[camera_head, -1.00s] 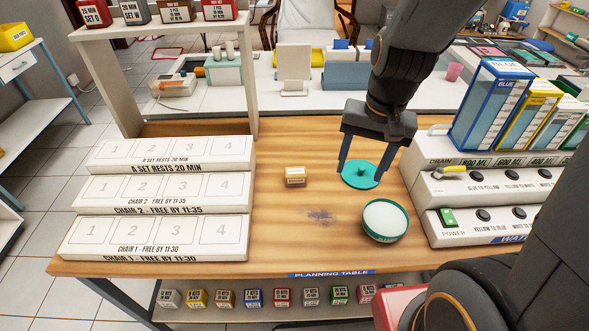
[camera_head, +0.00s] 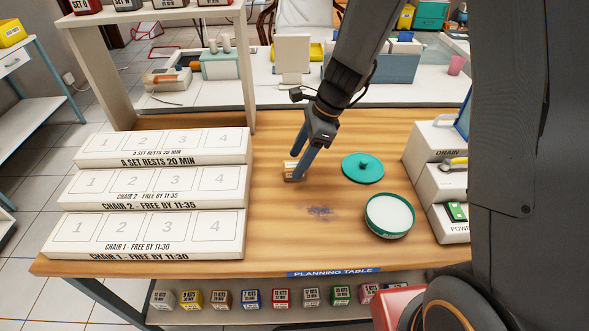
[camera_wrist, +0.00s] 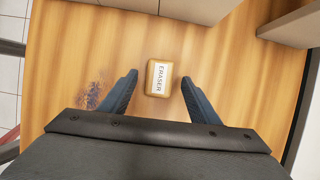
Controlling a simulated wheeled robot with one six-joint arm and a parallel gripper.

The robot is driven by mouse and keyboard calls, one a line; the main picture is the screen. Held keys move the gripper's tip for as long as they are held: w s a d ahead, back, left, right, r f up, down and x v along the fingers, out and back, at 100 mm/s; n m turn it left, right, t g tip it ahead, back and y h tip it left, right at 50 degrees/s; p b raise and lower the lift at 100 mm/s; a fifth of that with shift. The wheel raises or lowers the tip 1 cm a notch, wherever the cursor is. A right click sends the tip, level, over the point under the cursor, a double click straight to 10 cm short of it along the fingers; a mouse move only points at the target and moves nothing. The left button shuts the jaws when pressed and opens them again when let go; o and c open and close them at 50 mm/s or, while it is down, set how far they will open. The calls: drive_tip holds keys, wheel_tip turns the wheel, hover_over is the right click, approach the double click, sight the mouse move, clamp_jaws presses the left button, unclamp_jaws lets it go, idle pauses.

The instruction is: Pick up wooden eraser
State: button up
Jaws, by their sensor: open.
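The wooden eraser (camera_wrist: 158,78) is a small tan block with a white label reading ERASER. In the wrist view it lies flat on the table, just beyond and between the two fingertips. In the head view the eraser (camera_head: 289,171) is partly hidden behind my gripper (camera_head: 300,165). My gripper (camera_wrist: 158,80) is open and empty, with a blue finger on each side of the eraser's line. I cannot tell whether a finger touches it.
A teal lid (camera_head: 362,167) and a round teal-rimmed bowl (camera_head: 390,215) lie to the right. White stepped racks (camera_head: 150,190) stand at the left and a white switch unit (camera_head: 437,180) at the right. A dark smudge (camera_head: 320,210) marks the wooden table (camera_head: 290,245).

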sight(295, 165)
drive_tip(key=shift+x, duration=1.5)
drive_tip(key=shift+r, duration=0.1)
drive_tip(key=shift+c, duration=0.2)
drive_tip(key=c, duration=1.1)
wheel_tip(295, 165, up, 10)
